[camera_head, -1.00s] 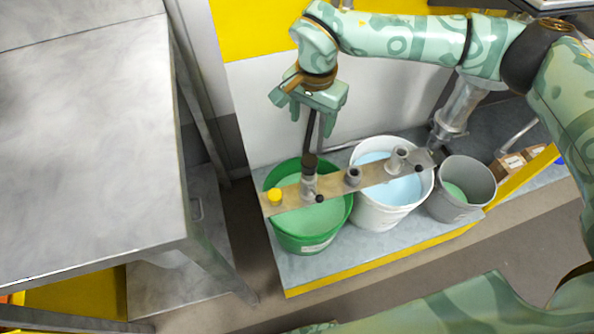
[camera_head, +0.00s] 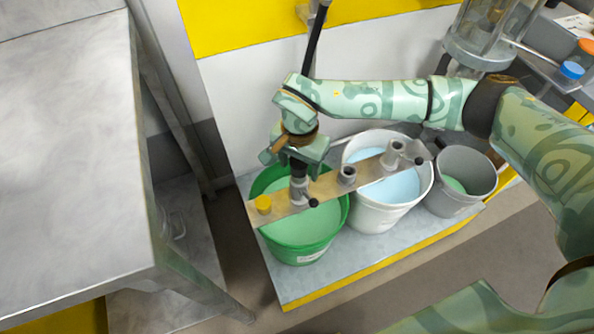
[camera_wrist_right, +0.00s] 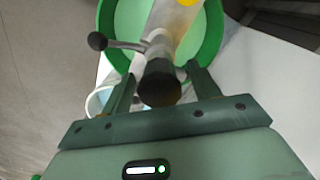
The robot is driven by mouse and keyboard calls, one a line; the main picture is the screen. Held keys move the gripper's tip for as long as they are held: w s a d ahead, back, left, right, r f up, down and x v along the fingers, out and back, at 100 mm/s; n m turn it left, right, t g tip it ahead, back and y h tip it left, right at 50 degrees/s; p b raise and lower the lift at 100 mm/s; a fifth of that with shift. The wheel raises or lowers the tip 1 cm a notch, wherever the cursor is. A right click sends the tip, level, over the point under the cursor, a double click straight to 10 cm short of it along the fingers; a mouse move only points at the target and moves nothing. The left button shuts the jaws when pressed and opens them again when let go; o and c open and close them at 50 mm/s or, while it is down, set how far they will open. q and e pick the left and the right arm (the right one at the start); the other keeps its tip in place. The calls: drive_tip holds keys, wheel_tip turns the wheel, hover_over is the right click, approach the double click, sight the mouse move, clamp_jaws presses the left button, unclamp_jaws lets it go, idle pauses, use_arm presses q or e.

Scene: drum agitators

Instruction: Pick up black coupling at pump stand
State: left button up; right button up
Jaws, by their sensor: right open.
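The black coupling (camera_wrist_right: 160,84) is a dark round cap on top of a grey upright fitting. The fitting stands on the metal bar over the green bucket (camera_head: 302,252). In the head view the coupling (camera_head: 298,168) is partly hidden by my right gripper (camera_head: 297,166), which points down over it. In the wrist view my right gripper (camera_wrist_right: 163,86) is open, with one finger on each side of the coupling. Gaps show between the fingers and the coupling. My left gripper is not in view.
The metal bar (camera_head: 327,187) carries a yellow knob (camera_head: 263,204), grey sockets and a black-knobbed lever (camera_wrist_right: 98,41). A white bucket (camera_head: 376,216) with blue liquid and a grey bucket (camera_head: 466,170) stand to the right. A steel table (camera_head: 75,170) is on the left.

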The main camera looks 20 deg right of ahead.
drive_tip(key=shift+f, duration=0.5)
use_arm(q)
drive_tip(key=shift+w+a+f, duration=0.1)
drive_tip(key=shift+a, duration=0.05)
use_arm(e)
drive_tip(key=shift+r, duration=0.15)
drive_tip(key=c, duration=1.2)
